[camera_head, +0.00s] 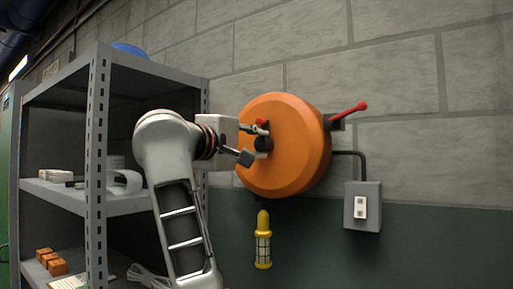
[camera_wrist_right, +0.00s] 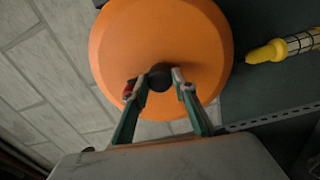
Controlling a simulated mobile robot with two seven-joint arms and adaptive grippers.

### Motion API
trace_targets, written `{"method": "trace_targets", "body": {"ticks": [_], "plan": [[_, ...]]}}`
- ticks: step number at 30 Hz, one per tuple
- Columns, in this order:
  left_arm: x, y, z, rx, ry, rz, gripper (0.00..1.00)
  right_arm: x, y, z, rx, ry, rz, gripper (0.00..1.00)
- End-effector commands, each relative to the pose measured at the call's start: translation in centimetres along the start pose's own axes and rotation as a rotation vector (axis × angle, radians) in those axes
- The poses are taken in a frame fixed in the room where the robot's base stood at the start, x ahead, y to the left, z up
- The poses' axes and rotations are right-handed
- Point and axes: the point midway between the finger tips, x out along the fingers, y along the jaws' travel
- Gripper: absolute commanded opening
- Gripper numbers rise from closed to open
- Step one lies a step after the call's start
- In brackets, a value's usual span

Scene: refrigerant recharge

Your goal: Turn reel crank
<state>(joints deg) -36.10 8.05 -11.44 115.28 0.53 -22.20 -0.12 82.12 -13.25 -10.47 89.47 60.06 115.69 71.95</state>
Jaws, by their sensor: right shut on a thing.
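The round orange reel (camera_head: 290,150) is mounted on the wall and also fills the upper middle of the right wrist view (camera_wrist_right: 190,35). A dark round knob (camera_head: 265,144) sticks out from its face, which I take as the crank's grip. A small red part (camera_head: 261,121) shows beside the upper finger. My right gripper (camera_head: 257,143) is at the reel's face, with its fingers on either side of the knob. In the right wrist view the gripper (camera_wrist_right: 163,84) is shut on the knob (camera_wrist_right: 160,72). The rest of the crank is hidden. My left gripper is not in view.
A red lever (camera_head: 349,112) sticks out right of the reel. A grey switch box (camera_head: 362,207) is on the wall below it. A yellow caged lamp (camera_head: 263,240) hangs under the reel. A grey metal shelf (camera_head: 97,140) with small items stands close on the left.

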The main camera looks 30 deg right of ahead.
Motion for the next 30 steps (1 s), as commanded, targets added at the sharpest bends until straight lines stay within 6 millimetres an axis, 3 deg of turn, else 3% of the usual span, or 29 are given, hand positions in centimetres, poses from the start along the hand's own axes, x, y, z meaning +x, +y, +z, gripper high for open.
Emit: {"method": "trace_targets", "body": {"ticks": [19,20,21,30], "plan": [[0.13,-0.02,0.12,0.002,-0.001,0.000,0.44,0.01,-0.06,-0.01,0.055,-0.001,-0.001,0.05],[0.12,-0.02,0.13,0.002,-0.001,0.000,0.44,0.02,-0.07,-0.01,0.055,-0.001,-0.002,0.29],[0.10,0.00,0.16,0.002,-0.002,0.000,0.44,0.02,-0.06,-0.01,0.055,-0.001,-0.001,0.34],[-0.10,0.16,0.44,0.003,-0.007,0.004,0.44,-0.05,-0.04,-0.02,0.053,-0.001,-0.001,0.34]]}}
